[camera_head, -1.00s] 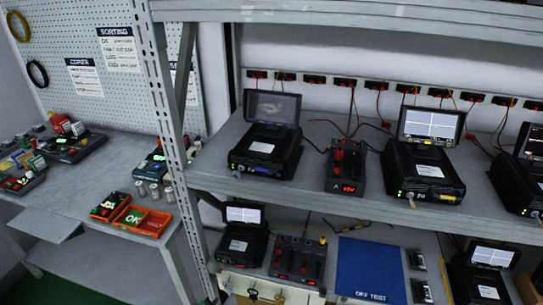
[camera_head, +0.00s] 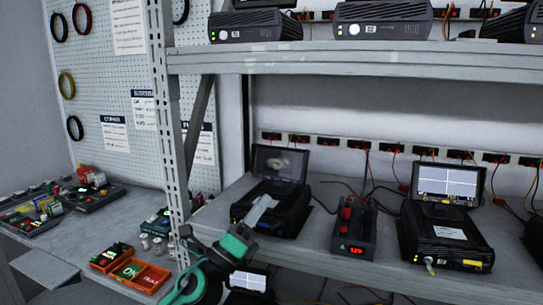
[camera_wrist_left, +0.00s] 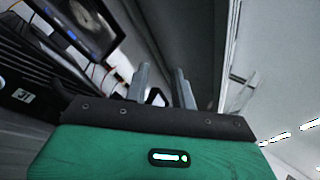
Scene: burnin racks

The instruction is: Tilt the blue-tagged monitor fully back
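The blue-tagged monitor (camera_head: 280,162) is the dark screen on the left black unit (camera_head: 270,212) of the middle shelf. My left gripper (camera_head: 264,203) is in front of the unit, below the screen, with no clear contact. In the left wrist view, the gripper's two fingers (camera_wrist_left: 160,76) are apart with nothing held between them. The monitor (camera_wrist_left: 88,22) is at the upper left there, and the ribbed unit (camera_wrist_left: 28,70) is at the left. My right gripper is not in view.
A red-buttoned meter box (camera_head: 354,228) and another unit with a lit raised monitor (camera_head: 448,182) stand to the right. The upper shelf edge (camera_head: 360,58) runs overhead. A slotted rack post (camera_head: 167,120) stands left. Cables hang behind the units.

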